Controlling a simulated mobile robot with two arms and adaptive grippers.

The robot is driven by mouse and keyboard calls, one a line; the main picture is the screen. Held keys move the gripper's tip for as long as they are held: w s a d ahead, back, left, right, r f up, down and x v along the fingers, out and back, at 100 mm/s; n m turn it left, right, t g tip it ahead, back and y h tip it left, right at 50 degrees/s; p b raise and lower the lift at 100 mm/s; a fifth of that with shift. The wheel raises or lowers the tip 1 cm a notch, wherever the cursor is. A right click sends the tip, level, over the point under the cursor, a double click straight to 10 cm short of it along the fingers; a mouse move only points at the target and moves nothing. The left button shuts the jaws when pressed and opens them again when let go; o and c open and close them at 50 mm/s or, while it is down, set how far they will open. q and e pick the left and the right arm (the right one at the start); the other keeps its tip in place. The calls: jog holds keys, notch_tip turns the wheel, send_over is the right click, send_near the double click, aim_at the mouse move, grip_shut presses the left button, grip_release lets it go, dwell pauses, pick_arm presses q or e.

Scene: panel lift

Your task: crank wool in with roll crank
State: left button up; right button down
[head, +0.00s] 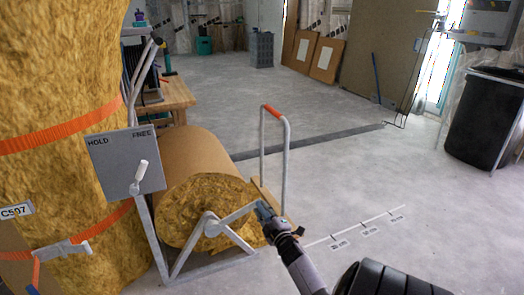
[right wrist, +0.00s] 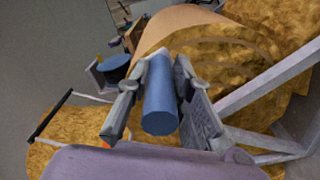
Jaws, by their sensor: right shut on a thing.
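A roll of yellow wool with a brown facing (head: 190,160) lies in a grey frame. The grey roll crank (head: 236,214) runs from the hub at the roll's end out to the right. My right gripper (head: 265,211) is at the crank's outer end. In the right wrist view its fingers (right wrist: 160,105) are shut around the blue crank handle (right wrist: 160,112), one on each side. A grey box (head: 110,160) marked HOLD and FREE stands left of the roll, with a white-knobbed lever (head: 141,172) pointing up. My left gripper is not in view.
A tall wool bale (head: 50,85) with orange straps (head: 60,135) fills the left. A grey rail with a red grip (head: 285,160) stands behind the crank. A marked scale (head: 365,228) lies on the floor, which is open to the right. A black bin (head: 485,120) stands far right.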

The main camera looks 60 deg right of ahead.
jog(key=shift+s+d, duration=0.1)
jog(key=shift+d, duration=0.05)
jog(key=c, duration=1.4)
grip_release()
jog(key=shift+f, duration=0.1)
jog(key=v, duration=1.2)
